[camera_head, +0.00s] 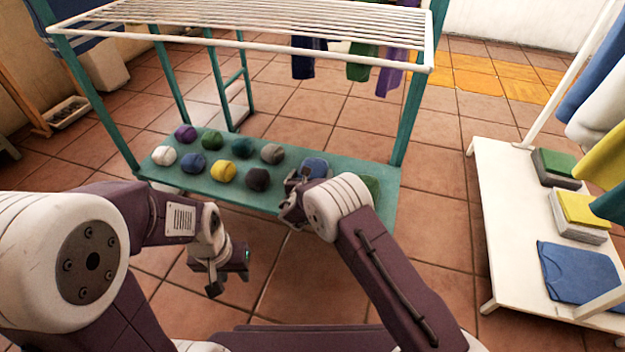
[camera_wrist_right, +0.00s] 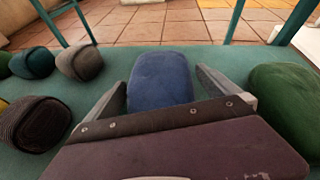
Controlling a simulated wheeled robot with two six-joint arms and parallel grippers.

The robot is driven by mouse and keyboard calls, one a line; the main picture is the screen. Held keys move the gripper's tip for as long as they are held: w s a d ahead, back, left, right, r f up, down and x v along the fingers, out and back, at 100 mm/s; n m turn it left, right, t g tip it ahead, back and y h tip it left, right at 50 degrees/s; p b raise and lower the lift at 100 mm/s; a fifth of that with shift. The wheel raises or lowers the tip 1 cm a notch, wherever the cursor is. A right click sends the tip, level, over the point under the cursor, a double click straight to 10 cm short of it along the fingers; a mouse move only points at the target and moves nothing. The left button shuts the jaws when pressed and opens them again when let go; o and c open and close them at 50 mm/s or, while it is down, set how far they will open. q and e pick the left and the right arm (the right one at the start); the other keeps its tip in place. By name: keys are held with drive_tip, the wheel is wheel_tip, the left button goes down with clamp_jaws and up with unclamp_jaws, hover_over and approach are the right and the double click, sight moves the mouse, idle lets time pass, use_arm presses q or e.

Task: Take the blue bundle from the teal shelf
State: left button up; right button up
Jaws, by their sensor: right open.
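A blue bundle (camera_head: 316,167) lies on the right part of the teal shelf (camera_head: 345,164). It also shows in the right wrist view (camera_wrist_right: 160,79), between the two fingers of my right gripper (camera_wrist_right: 162,92). The fingers stand apart on either side, with a small gap at the right finger. My right gripper also shows in the head view (camera_head: 293,203), partly hidden by its own wrist. Another dark blue bundle (camera_head: 193,163) lies at the shelf's left. My left gripper (camera_head: 229,270) hangs in front of the shelf, away from the bundles; its finger opening is unclear.
A green bundle (camera_wrist_right: 286,98) lies close right of the blue one. A dark bundle (camera_wrist_right: 38,122) and a grey bundle (camera_wrist_right: 80,63) lie to its left. A drying rack (camera_head: 300,45) with hanging clothes is above the shelf. A white bench (camera_head: 500,200) holds folded cloths at right.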

sight(313, 173)
drive_tip(key=shift+r, duration=0.1)
drive_tip(key=c, duration=1.3)
drive_tip(key=shift+r, duration=0.1)
drive_tip(key=shift+c, duration=0.2)
drive_tip(key=r+p, duration=0.4)
drive_tip(key=r, duration=0.1)
drive_tip(key=shift+s+d+p, duration=0.2)
drive_tip(key=shift+p, duration=0.15)
drive_tip(key=s+d+r+p, duration=0.5)
drive_tip(key=s+d, duration=0.3)
drive_tip(key=shift+r+p, duration=0.3)
drive_tip(key=shift+r, duration=0.1)
